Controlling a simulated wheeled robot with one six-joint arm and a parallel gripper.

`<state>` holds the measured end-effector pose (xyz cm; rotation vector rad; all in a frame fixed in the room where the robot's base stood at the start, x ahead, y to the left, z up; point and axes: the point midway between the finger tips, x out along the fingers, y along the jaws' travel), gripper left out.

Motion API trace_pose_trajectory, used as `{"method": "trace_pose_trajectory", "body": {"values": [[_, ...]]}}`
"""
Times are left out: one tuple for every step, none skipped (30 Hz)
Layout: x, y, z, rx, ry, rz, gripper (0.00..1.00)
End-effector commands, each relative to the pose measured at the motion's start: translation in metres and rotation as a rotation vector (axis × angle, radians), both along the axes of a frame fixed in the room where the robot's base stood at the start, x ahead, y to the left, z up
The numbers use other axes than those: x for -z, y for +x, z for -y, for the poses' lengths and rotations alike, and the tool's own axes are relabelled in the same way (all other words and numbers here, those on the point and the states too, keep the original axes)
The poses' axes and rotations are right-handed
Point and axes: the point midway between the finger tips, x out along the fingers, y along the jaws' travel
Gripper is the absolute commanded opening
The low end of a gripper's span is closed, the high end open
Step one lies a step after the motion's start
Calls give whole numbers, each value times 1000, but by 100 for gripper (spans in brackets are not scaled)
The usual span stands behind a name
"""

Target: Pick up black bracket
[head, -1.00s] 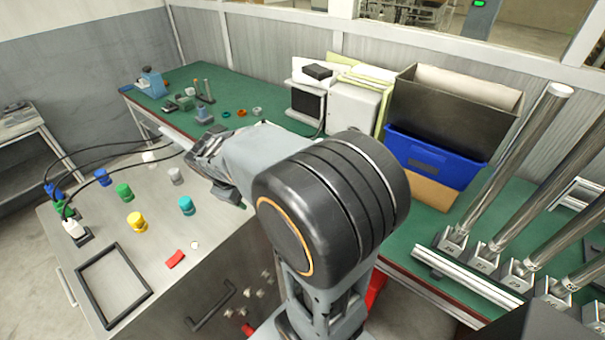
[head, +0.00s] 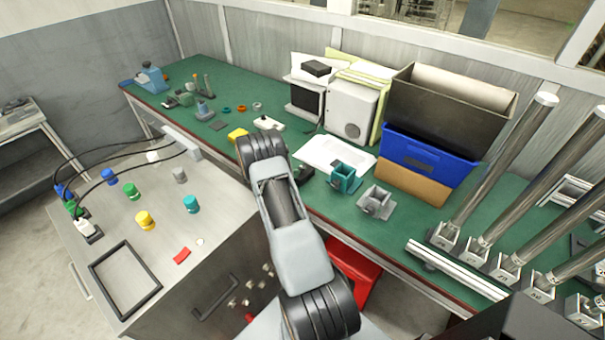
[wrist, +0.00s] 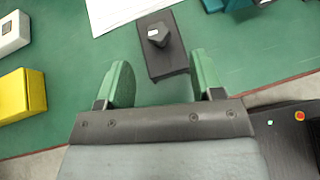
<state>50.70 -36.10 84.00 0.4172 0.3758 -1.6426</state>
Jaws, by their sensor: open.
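The black bracket (wrist: 168,62) lies on the green bench top, a flat dark plate with a raised knob. In the wrist view it is ahead of and partly between the green fingers of my gripper (wrist: 160,62), which are open with nothing held. The bracket's near end reaches between the fingertips; I cannot tell how far above it they are. In the head view a small dark part of the bracket (head: 303,173) shows just right of my arm, and my arm hides the fingers.
A white sheet (head: 330,152) lies behind the bracket. A teal holder (head: 345,177) and a grey holder (head: 377,203) stand to its right. A yellow block (wrist: 18,97) and a white box (wrist: 12,35) are to the left. The bench's front edge is close.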

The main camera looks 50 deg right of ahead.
Motion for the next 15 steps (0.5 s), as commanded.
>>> {"method": "trace_pose_trajectory", "body": {"values": [[2,-1,5,1,0,-2,61],[3,-1,7,1,0,-2,61],[5,-2,11,2,0,-1,61],[6,-2,14,2,0,-1,61],[7,-2,16,2,0,-1,61],[8,-2,21,2,1,-1,61],[10,-2,24,2,1,-1,61],[12,-2,28,2,2,-1,61],[13,-3,34,3,1,0,61],[15,-3,37,3,1,-1,61],[17,-3,41,2,1,0,61],[21,-3,45,2,1,-1,61],[22,-4,48,2,1,0,61],[23,-4,50,2,1,1,61],[25,-4,53,1,1,1,61]]}}
